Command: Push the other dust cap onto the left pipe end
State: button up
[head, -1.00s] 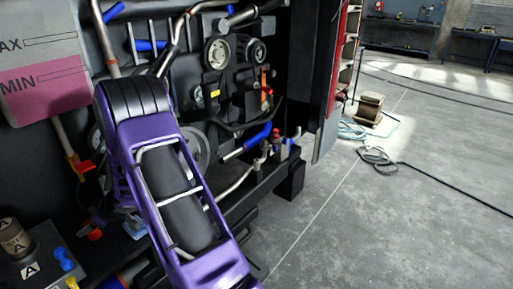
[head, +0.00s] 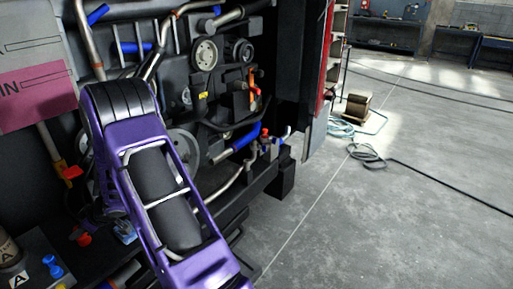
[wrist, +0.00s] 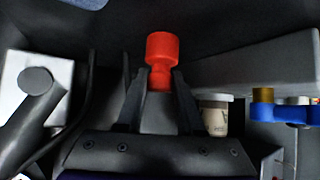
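A red dust cap (wrist: 162,48) stands upright between the fingertips of my gripper (wrist: 161,80) in the wrist view. The fingers close on its narrower lower part, and its wide head stands clear of them. In the head view my purple arm reaches down the left side and hides the gripper. A small red piece (head: 83,239) shows left of the arm, low down; I cannot tell if it is the held cap. I cannot make out the left pipe end for certain. A dark pipe with a round grey end (wrist: 38,82) lies left of the gripper in the wrist view.
A lidded cup (wrist: 214,116) and a blue fitting (wrist: 278,112) are right of the gripper. The engine with its pulleys (head: 204,53) and hoses stands behind my arm. A pink-marked panel (head: 38,98) is at the left. The floor (head: 400,220) at the right is mostly open.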

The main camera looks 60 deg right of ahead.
grip_shut()
notch_tip(320, 180, up, 6)
jog(key=p, duration=0.6)
